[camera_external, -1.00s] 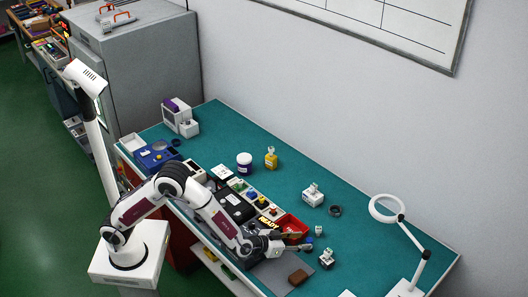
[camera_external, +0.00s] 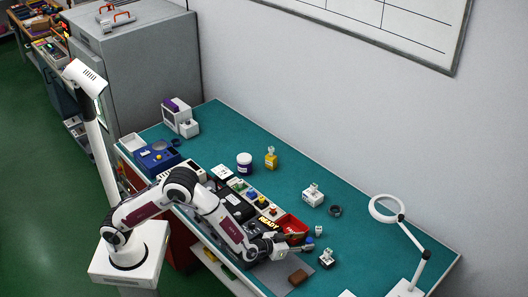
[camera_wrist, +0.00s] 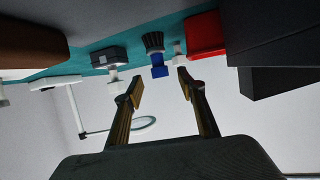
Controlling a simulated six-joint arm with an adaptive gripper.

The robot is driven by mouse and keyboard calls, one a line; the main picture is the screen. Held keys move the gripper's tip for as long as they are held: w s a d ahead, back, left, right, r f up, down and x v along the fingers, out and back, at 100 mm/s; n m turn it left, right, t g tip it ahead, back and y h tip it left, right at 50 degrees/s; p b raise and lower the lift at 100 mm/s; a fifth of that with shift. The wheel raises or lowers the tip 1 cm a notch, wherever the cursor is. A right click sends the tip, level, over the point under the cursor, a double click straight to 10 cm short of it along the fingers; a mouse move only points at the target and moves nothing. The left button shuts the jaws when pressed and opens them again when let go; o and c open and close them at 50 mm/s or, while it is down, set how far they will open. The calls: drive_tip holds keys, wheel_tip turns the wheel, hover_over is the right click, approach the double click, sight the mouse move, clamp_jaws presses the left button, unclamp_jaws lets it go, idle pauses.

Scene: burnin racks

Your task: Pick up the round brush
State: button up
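The round brush (camera_wrist: 153,43) has dark bristles and a blue part. In the wrist view it stands beyond the fingertips, between them in the picture and apart from both. In the external view a small blue spot (camera_external: 309,239) just past the gripper seems to be the same brush. My gripper (camera_wrist: 160,82) is open and empty, with both fingers spread. In the external view my gripper (camera_external: 298,246) is low over the front of the bench, pointing right at the brush. Its fingers hide part of the area around it.
A red bin (camera_external: 291,226) is close behind the gripper. A brown block (camera_external: 298,277) lies on a grey mat in front. A small black-and-white device (camera_external: 326,259) and a small pale piece (camera_external: 318,231) stand near the brush. A ring lamp (camera_external: 386,208) stands at right.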

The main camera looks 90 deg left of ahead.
sight(308, 240)
drive_tip(key=shift+x, duration=1.75)
clamp_jaws()
